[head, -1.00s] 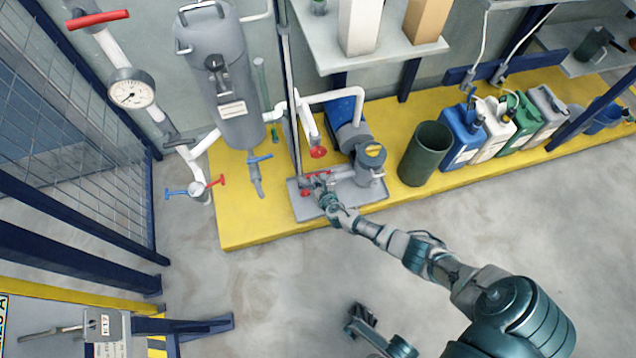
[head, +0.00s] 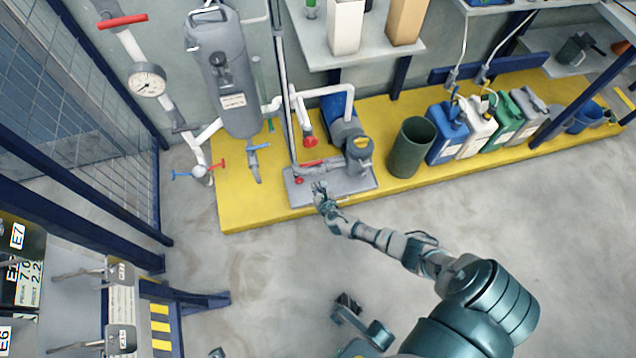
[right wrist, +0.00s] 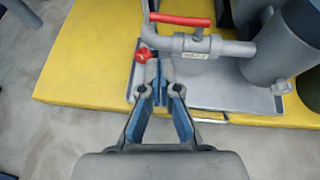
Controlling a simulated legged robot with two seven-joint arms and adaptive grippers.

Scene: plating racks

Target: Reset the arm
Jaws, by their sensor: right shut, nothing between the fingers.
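My right gripper (head: 319,188) is at the front of the grey pump tray. In the right wrist view its fingers (right wrist: 160,78) are shut with nothing held, their tips over the tray beside a red knob (right wrist: 143,54). A pipe valve with a red lever (right wrist: 182,19) lies just beyond, apart from the fingers; the lever also shows in the head view (head: 309,164). My left gripper (head: 346,302) is low in the head view over the floor, small and dark; its jaws are unclear.
The grey tray (head: 360,187) stands on a yellow platform (head: 260,214) with a blue-and-grey pump (head: 357,152). A dark green bin (head: 410,148) and several jerrycans stand right. A rack (head: 130,300) is at lower left. Grey floor (head: 270,270) in front is open.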

